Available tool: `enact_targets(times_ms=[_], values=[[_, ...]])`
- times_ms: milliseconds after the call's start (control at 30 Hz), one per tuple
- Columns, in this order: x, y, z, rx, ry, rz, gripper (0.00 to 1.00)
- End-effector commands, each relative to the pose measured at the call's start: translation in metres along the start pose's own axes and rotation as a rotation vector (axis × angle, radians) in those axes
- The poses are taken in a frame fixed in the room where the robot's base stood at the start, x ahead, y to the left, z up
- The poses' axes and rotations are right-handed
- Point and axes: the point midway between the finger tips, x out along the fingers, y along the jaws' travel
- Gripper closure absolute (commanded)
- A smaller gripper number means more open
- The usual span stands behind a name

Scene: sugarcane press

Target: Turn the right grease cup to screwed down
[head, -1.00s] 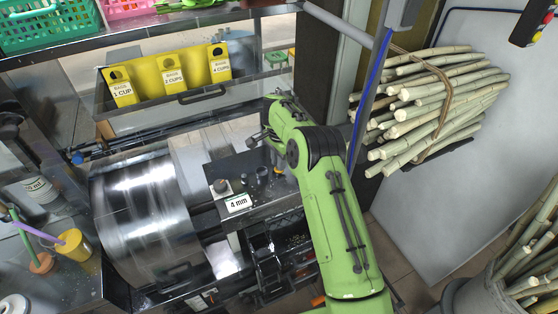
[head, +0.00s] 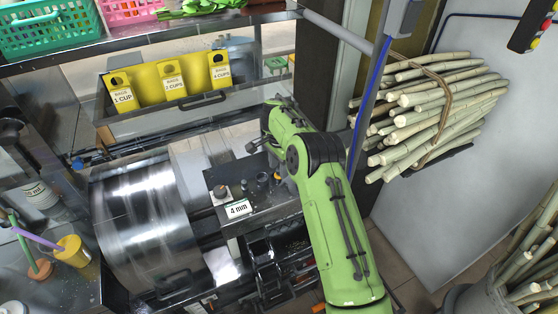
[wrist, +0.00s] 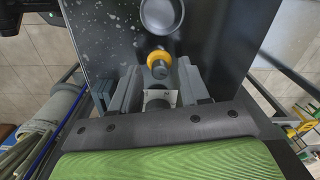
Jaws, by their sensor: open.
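The right grease cup appears to be the small grey knob with a yellow-orange ring (wrist: 158,63) in the wrist view. It stands on a dark metal plate (wrist: 105,45). My gripper (wrist: 158,80) is open, with one grey finger to the left and one to the right just below the knob in the picture. I cannot tell whether either finger touches it. A small pale marked patch (wrist: 158,97) shows between the fingers. In the head view my green arm reaches over the right end of the press top and mostly hides the gripper and this cup.
A dark upright cylinder (head: 262,179), a short knob (head: 221,191) and a "4 mm" label (head: 238,208) are on the press top. The shiny drum (head: 145,215) lies left. A yellow-holder tray (head: 165,100) is behind. Bundled cane (head: 425,110) is at right.

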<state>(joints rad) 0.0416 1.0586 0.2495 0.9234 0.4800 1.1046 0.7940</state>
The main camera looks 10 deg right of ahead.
Motion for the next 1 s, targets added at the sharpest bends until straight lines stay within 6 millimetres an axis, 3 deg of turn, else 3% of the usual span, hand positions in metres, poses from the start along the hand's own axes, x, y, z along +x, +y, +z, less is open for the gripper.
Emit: enact_targets(times_ms=[133, 400, 600, 733, 1000], values=[[-0.025, -0.001, 0.000, 0.000, 0.004, -0.005, 0.55], [-0.105, -0.001, 0.000, -0.001, 0.004, -0.006, 0.55], [-0.148, -0.001, 0.000, -0.001, 0.003, -0.005, 0.55], [-0.158, -0.001, 0.000, 0.000, 0.002, -0.003, 0.55], [-0.157, 0.000, 0.000, 0.000, 0.001, -0.002, 0.55]])
